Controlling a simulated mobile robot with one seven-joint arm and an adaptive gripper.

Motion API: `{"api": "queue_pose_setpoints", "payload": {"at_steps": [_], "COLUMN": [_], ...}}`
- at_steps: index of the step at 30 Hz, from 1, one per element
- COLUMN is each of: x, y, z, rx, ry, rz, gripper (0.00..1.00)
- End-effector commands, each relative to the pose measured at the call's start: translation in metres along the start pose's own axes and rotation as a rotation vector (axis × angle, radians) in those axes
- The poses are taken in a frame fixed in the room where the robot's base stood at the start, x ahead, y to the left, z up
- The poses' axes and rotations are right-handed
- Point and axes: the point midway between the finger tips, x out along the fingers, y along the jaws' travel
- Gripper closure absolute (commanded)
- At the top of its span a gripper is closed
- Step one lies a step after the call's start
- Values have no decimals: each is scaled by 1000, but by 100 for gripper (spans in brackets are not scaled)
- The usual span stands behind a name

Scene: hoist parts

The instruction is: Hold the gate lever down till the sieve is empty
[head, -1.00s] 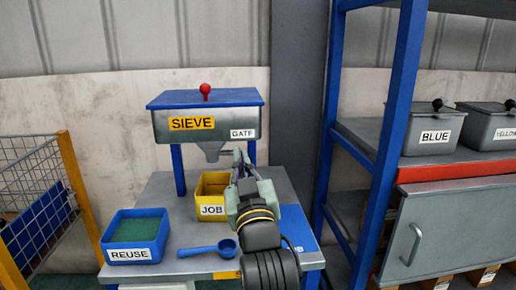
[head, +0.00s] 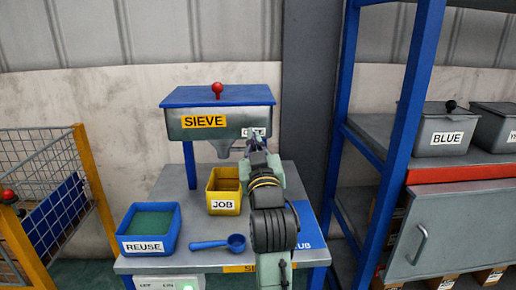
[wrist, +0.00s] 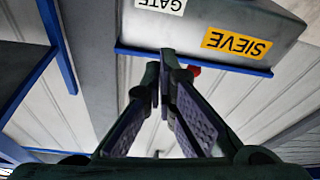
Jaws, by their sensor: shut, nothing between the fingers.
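The grey sieve (head: 220,112) has a blue lid with a red knob (head: 217,89) and stands on blue legs above the bench. Its spout (head: 224,150) points down over the yellow JOB bin (head: 222,203), which looks hollow inside. My gripper (head: 250,137) is shut and empty, raised in front of the sieve's lower right, partly covering the GATE label (head: 261,131). In the wrist view, my gripper (wrist: 165,58) overlaps the lid edge, and the sieve (wrist: 200,18) appears upside down. I cannot make out the gate lever clearly; the sieve's inside is hidden.
A blue REUSE tray (head: 148,246) with green contents and a blue scoop (head: 236,244) are on the bench front. A wire cage (head: 45,165) stands left. A blue-framed shelf (head: 405,120) with a BLUE bin (head: 440,135) is at right.

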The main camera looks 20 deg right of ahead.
Motion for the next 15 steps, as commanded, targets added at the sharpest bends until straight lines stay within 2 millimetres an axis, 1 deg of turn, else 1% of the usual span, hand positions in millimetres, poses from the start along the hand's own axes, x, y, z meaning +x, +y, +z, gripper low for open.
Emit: {"api": "queue_pose_setpoints", "payload": {"at_steps": [1, 3, 4, 6, 9, 15], "x": [13, 23, 18, 14, 10, 7], "y": [1, 0, 1, 0, 0, 0], "z": [-3, 0, 10, 20, 29, 37], "rx": [0, 0, 1, 1, 1, 0], "ry": [-2, -3, -5, -5, -4, 0], "rz": [0, 0, 1, 0, 1, 0], "gripper": [100, 100, 100, 100, 100, 100]}}
